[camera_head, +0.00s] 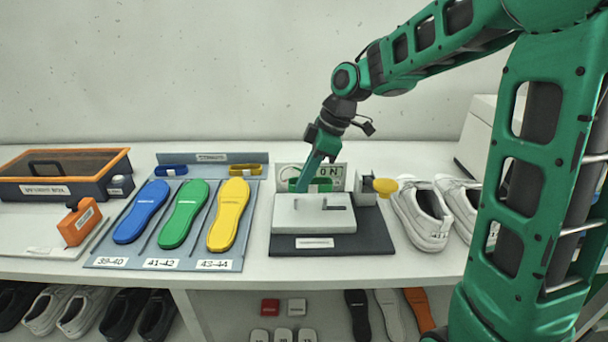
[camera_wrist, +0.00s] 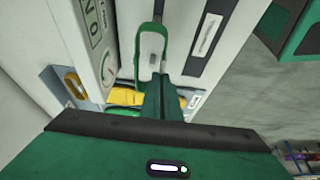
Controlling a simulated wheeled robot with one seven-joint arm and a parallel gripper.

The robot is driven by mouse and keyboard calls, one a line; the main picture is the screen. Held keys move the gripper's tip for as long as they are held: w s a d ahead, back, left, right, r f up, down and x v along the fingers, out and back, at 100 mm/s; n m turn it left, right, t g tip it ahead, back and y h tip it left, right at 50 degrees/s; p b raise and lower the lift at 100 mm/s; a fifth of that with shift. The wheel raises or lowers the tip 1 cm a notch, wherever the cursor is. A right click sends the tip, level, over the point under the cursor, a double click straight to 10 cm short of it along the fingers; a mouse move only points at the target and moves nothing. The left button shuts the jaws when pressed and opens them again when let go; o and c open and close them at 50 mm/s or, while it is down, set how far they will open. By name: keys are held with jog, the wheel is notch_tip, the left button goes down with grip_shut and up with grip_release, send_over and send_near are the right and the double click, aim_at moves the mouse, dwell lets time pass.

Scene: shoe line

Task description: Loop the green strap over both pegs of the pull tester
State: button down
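The green strap (camera_head: 320,186) is at the back of the pull tester (camera_head: 313,217), below its display panel (camera_head: 322,176). In the wrist view the strap (camera_wrist: 139,50) is a long narrow loop over the tester's pale surface. My gripper (camera_head: 306,188) points down at the strap from above. In the wrist view its fingers (camera_wrist: 166,82) look closed together, with their tips against the loop's near end, apparently pinching it. The fingers partly cover the strap. The two pegs cannot be made out clearly, so I cannot tell whether the loop is around either one.
On the left, an insole board (camera_head: 160,262) holds blue, green and yellow insoles. Blue (camera_head: 171,170) and yellow (camera_head: 245,169) straps lie on the rack behind.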

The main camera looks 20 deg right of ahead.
aim_at(309, 192)
jog(key=shift+f, duration=3)
jog(key=c, duration=1.9)
grip_release()
jog(key=shift+s, duration=0.1)
jog(key=shift+c, duration=0.2)
jog(key=shift+w+d+r, duration=0.1)
jog(key=shift+w, duration=0.1)
jog(key=shift+d+r, duration=0.1)
jog(key=shift+r, duration=0.05)
jog(key=v, duration=1)
jog(key=shift+s, duration=0.25)
